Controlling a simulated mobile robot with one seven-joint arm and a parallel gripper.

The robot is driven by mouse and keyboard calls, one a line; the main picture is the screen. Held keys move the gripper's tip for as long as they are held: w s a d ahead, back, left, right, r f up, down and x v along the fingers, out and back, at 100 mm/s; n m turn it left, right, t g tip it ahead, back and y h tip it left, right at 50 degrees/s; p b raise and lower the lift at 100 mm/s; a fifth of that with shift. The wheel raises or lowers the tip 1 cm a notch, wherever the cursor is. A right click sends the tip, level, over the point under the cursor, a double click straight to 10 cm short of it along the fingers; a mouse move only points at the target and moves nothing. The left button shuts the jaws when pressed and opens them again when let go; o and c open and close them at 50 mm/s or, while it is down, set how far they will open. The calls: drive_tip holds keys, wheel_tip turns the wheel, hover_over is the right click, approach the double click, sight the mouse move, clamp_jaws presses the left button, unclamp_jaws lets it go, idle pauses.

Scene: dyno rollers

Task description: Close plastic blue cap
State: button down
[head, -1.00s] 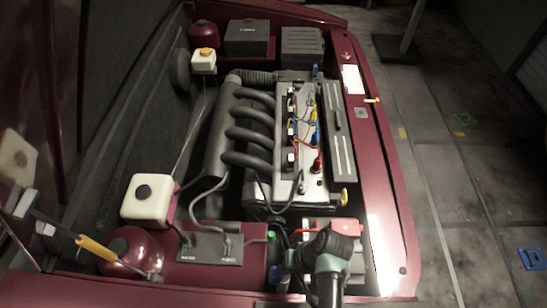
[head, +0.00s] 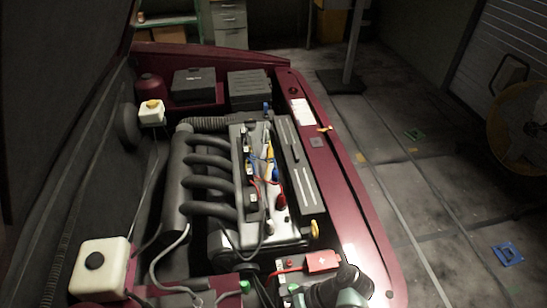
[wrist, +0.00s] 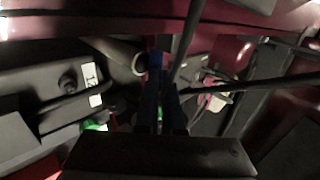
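A small blue cap (head: 266,106) stands at the far end of the engine in the head view, beyond the coil and wire area. In the wrist view a small blue piece (wrist: 155,60) shows at the tip end of my gripper (wrist: 163,82). I cannot tell if it is the same cap or if the fingers touch it. The two dark fingers look close together and point into the engine bay. Shadow hides what lies between them. In the head view my arm is at the bottom edge and the fingers are out of sight.
The engine (head: 245,190) fills the bay's middle. A white reservoir (head: 100,268) with a black cap is at lower left, and a yellow-capped one (head: 151,112) is farther back. A battery with a red cover (head: 322,261) sits by my arm. The maroon fender (head: 350,210) edges the right; open floor lies beyond.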

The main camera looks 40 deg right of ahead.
drive_tip(key=c, duration=1)
unclamp_jaws()
drive_tip(key=shift+c, duration=0.2)
drive_tip(key=shift+d+r, duration=0.1)
drive_tip(key=p+v, duration=0.3)
drive_tip(key=v, duration=0.9)
drive_tip(key=shift+d+r, duration=0.2)
drive_tip(key=shift+d, duration=0.05)
drive_tip(key=shift+s, duration=0.15)
